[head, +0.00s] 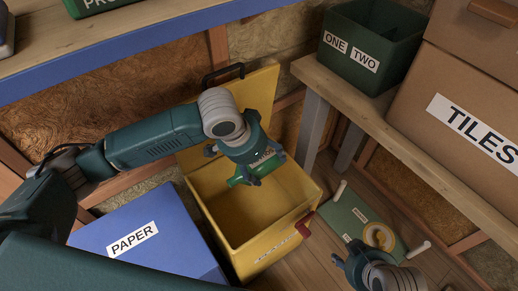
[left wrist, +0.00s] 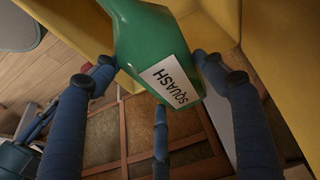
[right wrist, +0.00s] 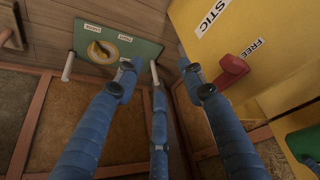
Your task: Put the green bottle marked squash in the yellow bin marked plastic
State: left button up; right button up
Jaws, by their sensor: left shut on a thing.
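My left gripper (head: 247,165) is shut on the green squash bottle (head: 262,166) and holds it, lying tilted, over the open mouth of the yellow bin (head: 215,215). In the left wrist view the bottle (left wrist: 158,45) shows its white SQUASH label between the fingers, with yellow bin walls around it. The bin's lid (head: 258,92) stands open at the back. In the right wrist view the bin's front (right wrist: 265,35) shows label letters ending in STIC. My right gripper (head: 352,262) is open and empty, to the right of the bin.
A blue PAPER bin (head: 165,250) stands left of the yellow bin. A red handle (right wrist: 232,70) juts from the yellow bin. A green board (head: 350,215) with a yellow ring lies at right. A shelf bears a green box (head: 350,75) and a TILES carton (head: 440,150).

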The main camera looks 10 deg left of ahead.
pick_arm(q)
jog(key=shift+a+f, duration=0.1)
jog(key=shift+a, duration=0.35)
jog(key=shift+w+a+f+m, duration=0.1)
jog(key=shift+w+f+m, duration=0.05)
jog(key=shift+f+m, duration=0.15)
pick_arm(e)
jog(key=s+f+g, duration=0.1)
jog(key=s+f, duration=0.2)
jog(key=f, duration=0.7)
jog(key=s+d+f+g, duration=0.1)
jog(key=s+f, duration=0.2)
jog(key=f, duration=0.8)
jog(key=shift+s+f+g, duration=0.2)
jog(key=shift+s+g, duration=0.1)
jog(key=shift+g, duration=0.1)
jog(key=shift+s+d, duration=0.1)
jog(key=shift+d, duration=0.05)
